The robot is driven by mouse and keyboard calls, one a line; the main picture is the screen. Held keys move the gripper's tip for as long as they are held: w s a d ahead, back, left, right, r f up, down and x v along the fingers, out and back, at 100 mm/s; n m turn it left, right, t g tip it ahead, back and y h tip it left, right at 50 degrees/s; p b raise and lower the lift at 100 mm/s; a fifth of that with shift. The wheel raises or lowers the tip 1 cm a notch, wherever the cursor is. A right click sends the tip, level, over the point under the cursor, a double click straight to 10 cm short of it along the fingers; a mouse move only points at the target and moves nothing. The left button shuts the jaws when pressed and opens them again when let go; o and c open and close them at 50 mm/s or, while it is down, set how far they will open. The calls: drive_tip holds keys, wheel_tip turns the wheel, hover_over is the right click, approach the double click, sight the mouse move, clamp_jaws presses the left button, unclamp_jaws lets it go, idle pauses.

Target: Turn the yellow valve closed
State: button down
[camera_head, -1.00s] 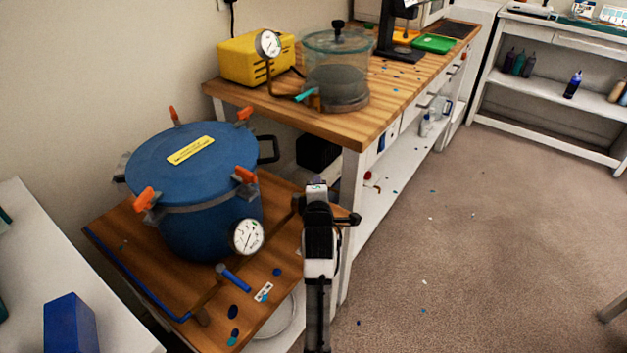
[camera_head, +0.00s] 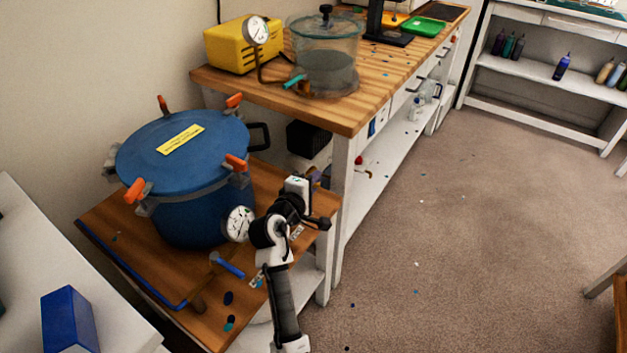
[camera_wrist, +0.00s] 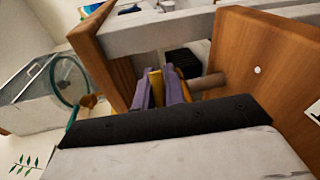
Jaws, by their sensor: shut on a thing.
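The yellow valve handle (camera_wrist: 156,84) shows in the wrist view as a narrow yellow strip between the two purple fingers of my gripper (camera_wrist: 160,88). My gripper is shut on it. A brown pipe (camera_wrist: 207,82) runs to the right just beside the fingers. In the head view my wrist hides the yellow valve and most of the gripper, which is at the right edge of the low wooden table (camera_head: 175,275). The blue pressure pot (camera_head: 190,215) with orange clamps stands left of my arm. Its white gauge (camera_head: 238,223) faces me.
A blue-handled valve (camera_head: 228,265) lies at the low table's front. The workbench (camera_head: 350,112) behind holds a yellow pump (camera_head: 232,45) and a clear chamber (camera_head: 325,65). A blue box (camera_head: 70,320) stands on a white surface at left. The carpet (camera_head: 450,230) at right is open.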

idle(0.3)
drive_tip(key=c, duration=1.7)
unclamp_jaws()
drive_tip(key=shift+c, duration=0.2)
